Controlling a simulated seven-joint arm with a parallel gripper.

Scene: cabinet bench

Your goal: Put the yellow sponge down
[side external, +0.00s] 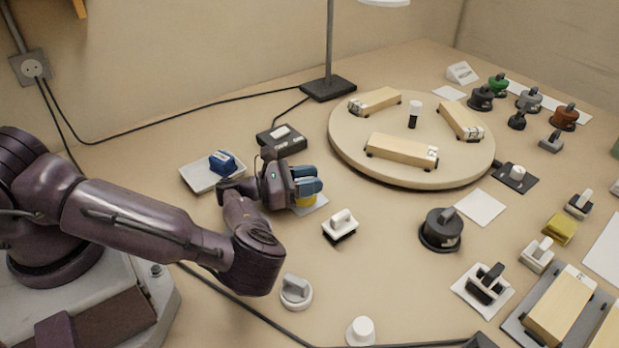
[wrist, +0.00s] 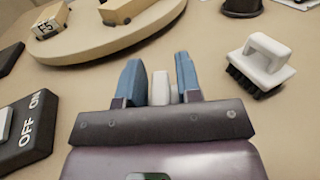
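The yellow sponge (side external: 306,201) shows only as a small yellow patch below my gripper in the side view, over a pale sheet (side external: 318,206). The fingers hide most of it, and I cannot tell for certain whether it touches the sheet. My gripper (side external: 314,178) has blue fingers and points down at the bench. In the wrist view the fingers of my gripper (wrist: 159,75) stand either side of a white handle (wrist: 161,88). Narrow gaps show between the handle and both fingers, so it looks open around the handle. The yellow part is hidden there.
A white-handled brush (side external: 341,225) stands close by on the right. A black switch box (side external: 282,146) and a tray with a blue block (side external: 222,163) lie behind and left. A round turntable (side external: 345,145) is behind. Another yellow block (side external: 560,229) lies far right.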

